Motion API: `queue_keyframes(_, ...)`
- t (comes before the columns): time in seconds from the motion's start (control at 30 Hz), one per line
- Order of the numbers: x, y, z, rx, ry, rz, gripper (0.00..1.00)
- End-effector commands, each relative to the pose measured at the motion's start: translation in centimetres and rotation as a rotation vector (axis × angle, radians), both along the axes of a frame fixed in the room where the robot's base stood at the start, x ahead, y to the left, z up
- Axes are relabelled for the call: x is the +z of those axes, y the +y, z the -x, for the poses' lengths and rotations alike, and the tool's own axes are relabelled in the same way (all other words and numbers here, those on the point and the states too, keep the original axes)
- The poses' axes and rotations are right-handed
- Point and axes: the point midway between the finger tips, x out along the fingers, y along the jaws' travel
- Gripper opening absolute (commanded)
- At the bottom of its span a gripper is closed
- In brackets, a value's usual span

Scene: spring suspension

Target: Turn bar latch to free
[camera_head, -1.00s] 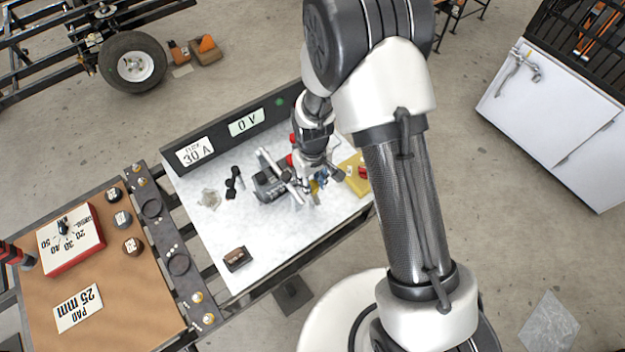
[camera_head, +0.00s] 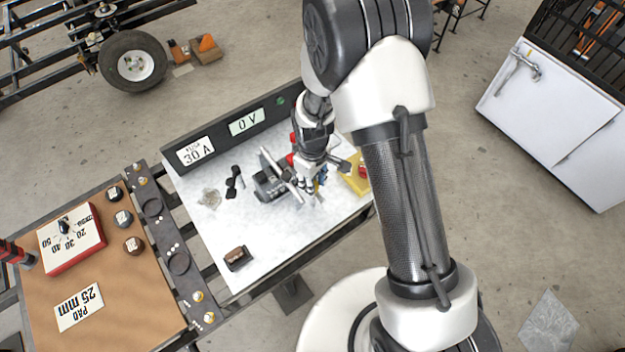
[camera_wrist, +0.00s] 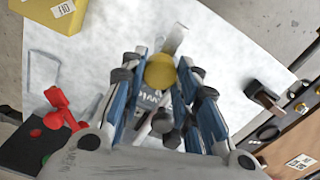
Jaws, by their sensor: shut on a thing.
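A dark fixture with pale metal bars (camera_head: 268,183) sits on the white bench top, just left of my gripper (camera_head: 316,184) in the head view. In the wrist view, my gripper (camera_wrist: 161,84) has its blue-and-grey fingers closed around a rounded yellow knob (camera_wrist: 160,70). A grey metal bar (camera_wrist: 175,38) sticks out beyond the knob. I take this bar and knob to be the bar latch. Its lower part is hidden by the fingers, and whether it is free cannot be told.
A black panel (camera_head: 218,142) reading 30 A and 0 V stands along the bench's back. A yellow box (camera_head: 354,182) is right of my gripper; a small dark block (camera_head: 237,258) lies at the front. The white bench top (camera_head: 280,235) is clear between. A brown bench (camera_head: 130,290) adjoins at left.

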Motion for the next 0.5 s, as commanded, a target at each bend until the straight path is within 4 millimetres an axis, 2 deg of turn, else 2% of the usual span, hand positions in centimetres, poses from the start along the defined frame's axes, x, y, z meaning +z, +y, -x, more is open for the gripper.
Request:
queue_keyframes(0.1, 0.03, 0.01, -0.05, 0.002, -0.001, 0.0, 0.05)
queue_keyframes(0.13, 0.03, 0.01, -0.05, 0.002, -0.001, 0.0, 0.3)
queue_keyframes(0.4, 0.02, 0.0, -0.03, 0.0, -0.001, 0.001, 0.48)
queue_keyframes(0.5, 0.01, 0.0, -0.01, 0.0, 0.0, 0.0, 0.49)
